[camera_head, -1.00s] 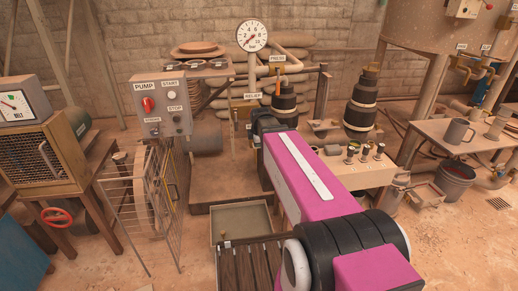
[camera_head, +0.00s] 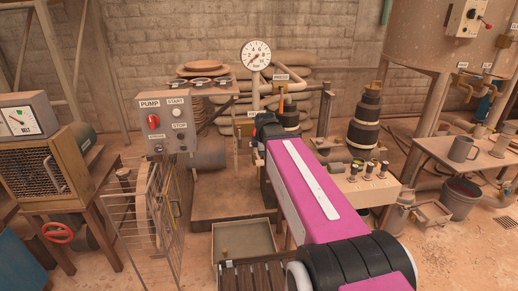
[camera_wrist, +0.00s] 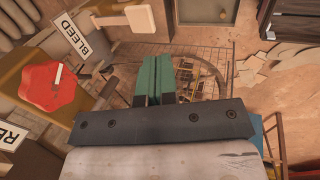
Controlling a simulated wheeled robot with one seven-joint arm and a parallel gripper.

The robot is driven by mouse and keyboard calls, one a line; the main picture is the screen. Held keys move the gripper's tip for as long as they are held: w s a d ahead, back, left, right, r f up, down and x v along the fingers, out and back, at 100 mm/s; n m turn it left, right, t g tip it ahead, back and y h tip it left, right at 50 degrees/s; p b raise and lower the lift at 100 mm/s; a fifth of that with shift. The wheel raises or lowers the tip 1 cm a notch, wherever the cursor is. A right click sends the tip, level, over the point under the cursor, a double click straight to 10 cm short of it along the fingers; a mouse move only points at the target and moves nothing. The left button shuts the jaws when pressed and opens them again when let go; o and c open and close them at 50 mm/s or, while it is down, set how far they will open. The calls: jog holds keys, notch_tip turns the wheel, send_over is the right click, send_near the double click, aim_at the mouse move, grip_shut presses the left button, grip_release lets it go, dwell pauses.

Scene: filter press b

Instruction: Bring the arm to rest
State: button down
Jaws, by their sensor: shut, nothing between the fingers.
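My magenta arm (camera_head: 305,190) reaches forward from the lower right of the head view, over the floor in front of the press rig. Its far end hides the spot below the gauge, and the fingers cannot be made out there. In the wrist view my gripper (camera_wrist: 153,78) shows two green fingers side by side, shut with nothing between them. They hang over a wire guard and a wheel. A red knob (camera_wrist: 47,87) on a yellowish body is to their left, apart from them, beside a BLEED label (camera_wrist: 83,38).
A pump control box (camera_head: 168,120) and a wire guard gate (camera_head: 155,215) stand left of my arm. A gauge (camera_head: 256,54) rises behind it. A bench with small fittings (camera_head: 350,185) is close on its right. A shallow tray (camera_head: 243,242) lies at its left.

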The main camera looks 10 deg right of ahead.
jog(key=s+d+f+m+g, duration=0.2)
jog(key=s+f+m+g, duration=0.2)
jog(key=s+f+m, duration=1)
notch_tip(320, 180, down, 4)
jog(key=m, duration=0.4)
jog(key=shift+s+r, duration=0.2)
jog(key=shift+r, duration=0.05)
